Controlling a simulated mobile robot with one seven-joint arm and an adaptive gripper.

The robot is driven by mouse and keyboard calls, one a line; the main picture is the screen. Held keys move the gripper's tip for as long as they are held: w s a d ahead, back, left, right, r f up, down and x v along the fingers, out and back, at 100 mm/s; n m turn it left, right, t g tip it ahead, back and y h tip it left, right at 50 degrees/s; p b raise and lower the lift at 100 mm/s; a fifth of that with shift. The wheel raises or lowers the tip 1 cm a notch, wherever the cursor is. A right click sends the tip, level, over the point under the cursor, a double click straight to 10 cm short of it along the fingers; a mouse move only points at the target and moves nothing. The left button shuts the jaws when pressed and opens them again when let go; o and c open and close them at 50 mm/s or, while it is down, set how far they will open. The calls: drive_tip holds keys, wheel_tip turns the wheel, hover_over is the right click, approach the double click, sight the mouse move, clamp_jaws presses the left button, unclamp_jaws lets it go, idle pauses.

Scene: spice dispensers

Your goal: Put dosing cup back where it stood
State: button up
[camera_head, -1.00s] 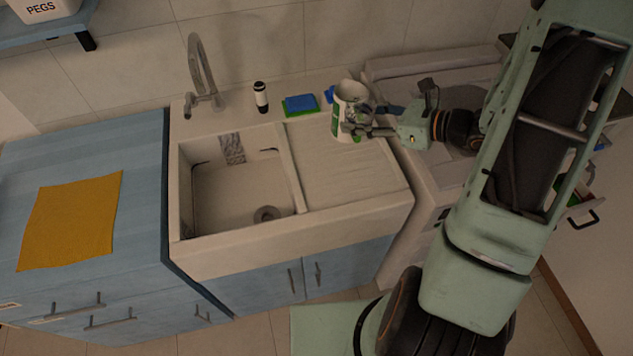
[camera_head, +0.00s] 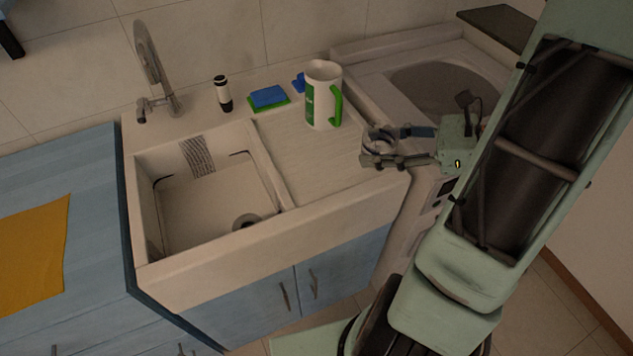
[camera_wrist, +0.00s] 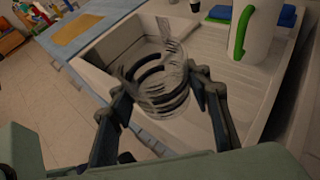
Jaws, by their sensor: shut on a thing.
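The dosing cup (camera_wrist: 158,85) is a clear, see-through cup with dark rings, held between the fingers of my gripper (camera_wrist: 162,103) in the wrist view. In the head view my gripper (camera_head: 378,148) is shut on the cup (camera_head: 379,135), near the right front corner of the sink's drainboard (camera_head: 325,175). A white jug with a green handle (camera_head: 322,95) stands upright at the back of the drainboard, apart from my gripper. The jug also shows in the wrist view (camera_wrist: 258,30).
A blue and green sponge (camera_head: 268,97), a dark and white bottle (camera_head: 222,93) and the tap (camera_head: 155,75) stand along the back. The sink basin (camera_head: 210,205) is open at left. The drainboard front is clear. A yellow cloth (camera_head: 30,255) lies on the left counter.

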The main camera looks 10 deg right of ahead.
drive_tip(key=w+d+x, duration=0.1)
drive_tip(key=x, duration=0.7)
hover_over(317, 174)
drive_tip(key=f, duration=0.6)
drive_tip(key=shift+s+d, duration=0.25)
drive_tip(key=shift+w+a+f, duration=0.15)
drive_tip(key=shift+f, duration=0.05)
wheel_tip(317, 174, down, 2)
drive_tip(key=shift+w+a+f, duration=0.15)
drive_tip(key=shift+f, duration=0.6)
drive_tip(key=shift+f+b, duration=0.2)
drive_tip(key=shift+b, duration=0.15)
drive_tip(key=o, duration=1.3)
